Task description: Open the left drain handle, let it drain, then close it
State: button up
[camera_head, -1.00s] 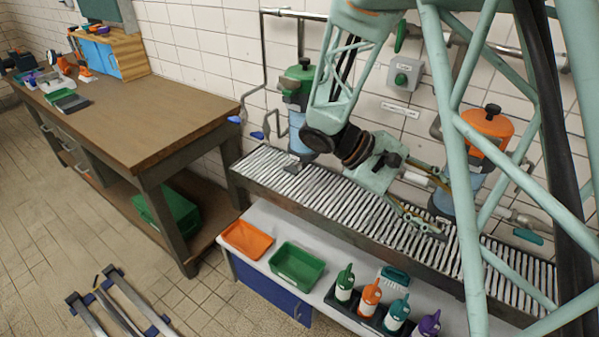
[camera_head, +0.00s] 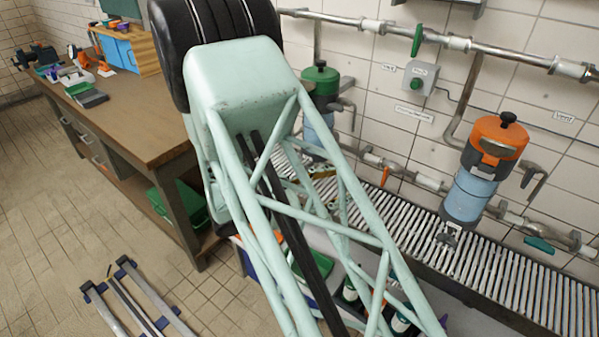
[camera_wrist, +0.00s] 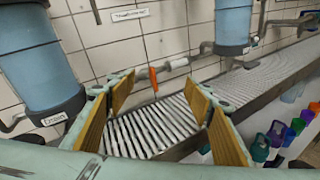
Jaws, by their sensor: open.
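The left tank, blue with a green cap (camera_head: 320,82), stands on the wall pipes; its lower part is partly behind my arm. In the wrist view its blue body (camera_wrist: 38,65) is close on the left, with a "Drain" label (camera_wrist: 55,119) by its base and a dark bent pipe beside it. An orange handle (camera_wrist: 153,80) hangs from the wall pipe, also visible in the head view (camera_head: 385,175). I cannot tell which handle is the left drain's. My gripper (camera_wrist: 158,88) is open and empty, its fingers apart above the grating. My arm mostly hides it in the head view.
A slatted metal grating (camera_head: 470,262) runs along the wall. The right tank with an orange cap (camera_head: 475,185) and a teal handle (camera_head: 539,244) are on the right. A green upright handle (camera_head: 417,40) is on the upper pipe. Coloured bottles (camera_wrist: 277,133) stand below the grating.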

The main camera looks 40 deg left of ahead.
jog(key=s+a+f+n+t+y, duration=0.1)
jog(key=s+a+f+n+y, duration=0.2)
jog(key=a, duration=0.5)
jog(key=s+a+f+n+t+y, duration=0.1)
jog(key=s+a+f+n+y, duration=0.3)
jog(key=s+a, duration=0.3)
jog(key=shift+s+a+n+t+p, duration=0.15)
jog(key=shift+a+n+t+p, duration=0.25)
jog(key=shift+a+n, duration=0.45)
jog(key=shift+a, duration=0.1)
jog(key=w+b, duration=0.2)
jog(key=w, duration=1.1)
jog(key=shift+w+a, duration=0.25)
jog(key=shift+w, duration=0.15)
jog(key=c, duration=0.9)
